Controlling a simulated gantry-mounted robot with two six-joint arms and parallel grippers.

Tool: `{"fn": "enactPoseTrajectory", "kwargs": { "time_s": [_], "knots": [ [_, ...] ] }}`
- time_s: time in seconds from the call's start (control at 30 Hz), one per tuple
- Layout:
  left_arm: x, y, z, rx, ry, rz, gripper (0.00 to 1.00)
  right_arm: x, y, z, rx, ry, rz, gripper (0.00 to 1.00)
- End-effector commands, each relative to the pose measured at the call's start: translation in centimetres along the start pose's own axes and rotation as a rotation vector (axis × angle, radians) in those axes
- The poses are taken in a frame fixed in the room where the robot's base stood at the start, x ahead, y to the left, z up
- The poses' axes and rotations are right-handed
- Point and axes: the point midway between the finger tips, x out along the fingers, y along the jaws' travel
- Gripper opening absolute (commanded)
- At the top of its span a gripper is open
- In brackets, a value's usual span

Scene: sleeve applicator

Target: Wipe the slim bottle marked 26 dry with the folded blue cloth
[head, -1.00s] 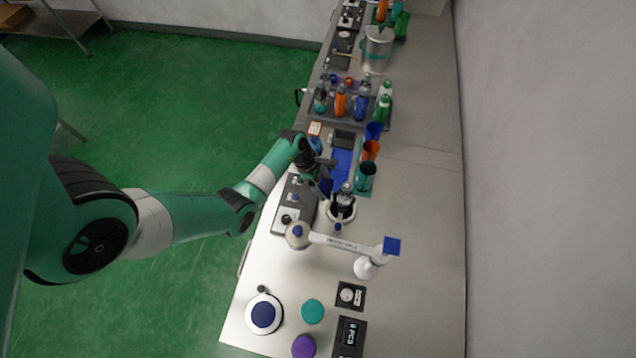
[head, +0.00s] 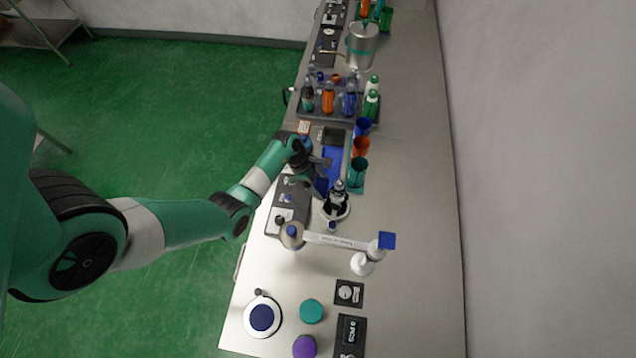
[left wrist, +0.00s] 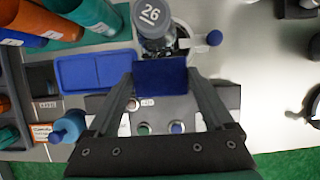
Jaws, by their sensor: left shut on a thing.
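The slim bottle marked 26 (left wrist: 152,18) stands upright in a round white-rimmed holder on the bench, its grey cap carrying the number. In the head view the bottle (head: 338,190) is just right of my left gripper (head: 320,174). My left gripper, which also shows in the wrist view (left wrist: 161,88), is shut on the folded blue cloth (left wrist: 160,77). The cloth hangs between the fingertips, close beside the bottle; I cannot tell whether they touch. In the head view the cloth (head: 321,186) is partly covered by the gripper. My right gripper is out of view.
A blue tray (left wrist: 95,72) lies beside the gripper. Blue, orange (head: 361,147) and teal cups (head: 357,172) stand behind it. A white applicator arm (head: 340,242) reaches across in front. A rack of several bottles (head: 316,114) stands farther off. The bench's right side is clear.

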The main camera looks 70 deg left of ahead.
Motion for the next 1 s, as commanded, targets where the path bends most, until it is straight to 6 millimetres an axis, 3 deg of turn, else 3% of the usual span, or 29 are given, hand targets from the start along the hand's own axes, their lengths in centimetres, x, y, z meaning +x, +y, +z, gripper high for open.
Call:
{"fn": "enactPoseTrajectory", "kwargs": {
  "time_s": [0.6, 1.0],
  "knots": [
    [0.4, 0.0, 0.7, -0.001, 0.000, 0.000, 0.34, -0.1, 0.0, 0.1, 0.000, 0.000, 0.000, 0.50],
    [2.9, 0.0, -0.3, -0.001, 0.000, 0.000, 0.34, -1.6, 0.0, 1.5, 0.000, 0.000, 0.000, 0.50]
  ]
}}
